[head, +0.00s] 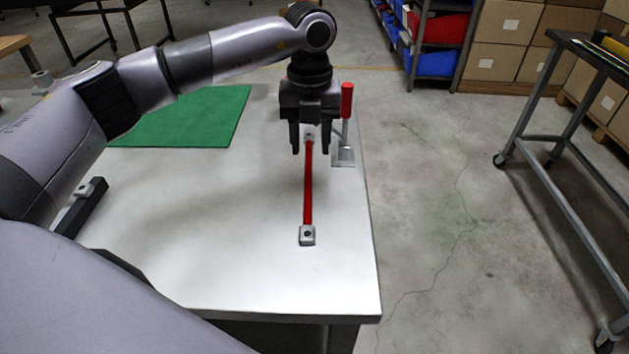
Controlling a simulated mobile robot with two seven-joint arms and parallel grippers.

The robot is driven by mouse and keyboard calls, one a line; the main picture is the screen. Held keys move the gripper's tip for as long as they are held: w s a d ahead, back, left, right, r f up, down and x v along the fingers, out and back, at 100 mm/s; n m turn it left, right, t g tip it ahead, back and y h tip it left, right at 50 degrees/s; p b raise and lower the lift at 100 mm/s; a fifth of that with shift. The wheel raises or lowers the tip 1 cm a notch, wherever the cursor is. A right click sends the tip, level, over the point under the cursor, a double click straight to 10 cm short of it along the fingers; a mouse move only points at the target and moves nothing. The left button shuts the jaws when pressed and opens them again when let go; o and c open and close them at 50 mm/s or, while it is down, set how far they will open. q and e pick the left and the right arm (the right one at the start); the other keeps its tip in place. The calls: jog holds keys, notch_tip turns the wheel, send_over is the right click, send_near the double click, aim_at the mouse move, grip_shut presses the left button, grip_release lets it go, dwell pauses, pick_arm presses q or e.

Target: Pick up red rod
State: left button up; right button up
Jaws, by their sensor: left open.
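The red rod (308,190) lies on the white table, running from near the front to the far side. It has a grey metal fitting at each end; the near fitting (307,235) is in plain view. My left gripper (310,148) points down over the rod's far end, with its two fingers apart, one on each side of the rod. I cannot tell whether the fingers touch the rod or how high they are above the table. My right gripper is not in the head view.
A red-handled tool with a grey plate (346,107) stands close to the right of my left gripper. A green mat (190,117) lies at the table's back left. A wheeled metal stand (525,120) is at the right.

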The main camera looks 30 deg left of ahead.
aim_at(308, 176)
pick_arm(q)
jog(key=shift+s+f, duration=0.2)
jog(key=shift+f, duration=0.6)
jog(key=f, duration=0.5)
jog(key=shift+a+f+p, duration=0.2)
jog(key=shift+p, duration=0.2)
jog(key=shift+c, duration=0.2)
grip_shut()
